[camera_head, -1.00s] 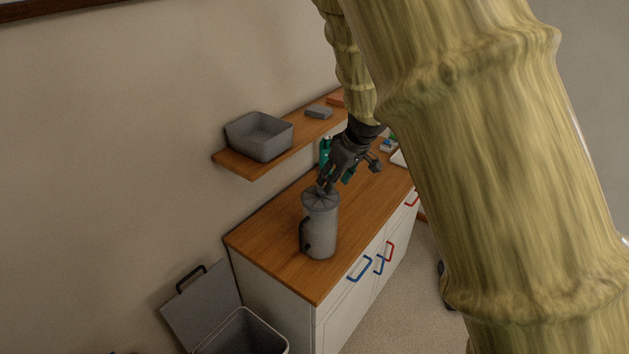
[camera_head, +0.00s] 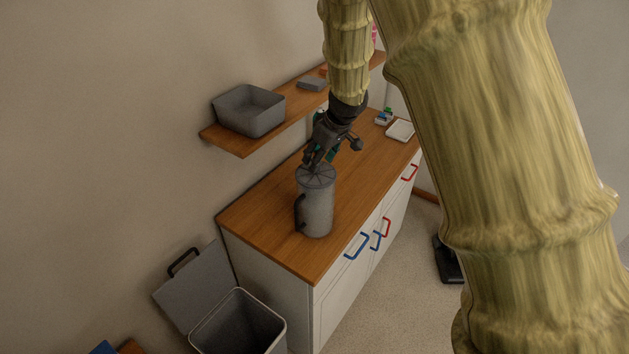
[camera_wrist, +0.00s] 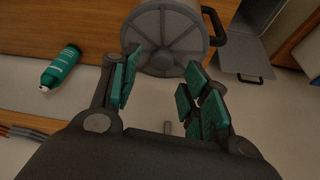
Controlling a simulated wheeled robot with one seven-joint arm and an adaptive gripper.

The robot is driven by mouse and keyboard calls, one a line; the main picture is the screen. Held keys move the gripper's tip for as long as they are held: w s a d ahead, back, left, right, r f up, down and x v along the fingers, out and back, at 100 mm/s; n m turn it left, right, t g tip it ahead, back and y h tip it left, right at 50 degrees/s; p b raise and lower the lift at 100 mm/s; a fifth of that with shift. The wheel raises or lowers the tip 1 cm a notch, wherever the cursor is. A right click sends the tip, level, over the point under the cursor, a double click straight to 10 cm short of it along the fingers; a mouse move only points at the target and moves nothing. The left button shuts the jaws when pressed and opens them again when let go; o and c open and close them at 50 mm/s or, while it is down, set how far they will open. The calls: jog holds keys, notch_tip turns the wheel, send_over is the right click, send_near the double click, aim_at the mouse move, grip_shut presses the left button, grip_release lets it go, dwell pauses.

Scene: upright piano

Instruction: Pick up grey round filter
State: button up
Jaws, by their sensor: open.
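The grey round filter (camera_head: 317,176) is a ribbed disc lying on top of a grey cylindrical container with a dark side handle (camera_head: 315,209). In the wrist view the filter (camera_wrist: 168,38) shows as a spoked round face at the top, just beyond the fingertips. My gripper (camera_head: 312,160) is directly above and slightly behind the filter in the head view. Its green-padded fingers (camera_wrist: 160,82) are spread open with nothing between them. I cannot tell whether a fingertip touches the filter.
The container stands on a wooden-topped white cabinet (camera_head: 262,212). A wall shelf (camera_head: 225,137) with a grey bin (camera_head: 250,110) is close behind. A green bottle (camera_wrist: 61,66) is near the gripper. An open trash bin (camera_head: 238,325) stands at lower left. Worktop in front of the container is clear.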

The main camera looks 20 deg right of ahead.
aim_at(316, 174)
jog(key=shift+w+f+b, duration=0.25)
jog(key=shift+f+b, duration=0.05)
jog(key=shift+f, duration=0.2)
jog(key=shift+s+d+f+b, duration=0.1)
jog(key=shift+f+b, duration=0.05)
jog(key=shift+b, duration=0.2)
jog(key=shift+s+f+b, duration=0.1)
jog(key=shift+s+b, duration=0.35)
jog(key=shift+b, duration=0.3)
jog(key=shift+w+f+b, duration=0.1)
jog(key=shift+f+b, duration=0.2)
jog(key=shift+w+a+f+b, duration=0.25)
jog(key=shift+w+f+b, duration=0.15)
jog(key=shift+w+f, duration=0.35)
jog(key=shift+s+r, duration=0.35)
jog(key=shift+s, duration=0.05)
jog(key=shift+w+f, duration=0.15)
jog(key=shift+w, duration=0.1)
jog(key=c, duration=0.7)
jog(key=shift+c, duration=1.4)
jog(key=shift+s, duration=0.15)
grip_shut()
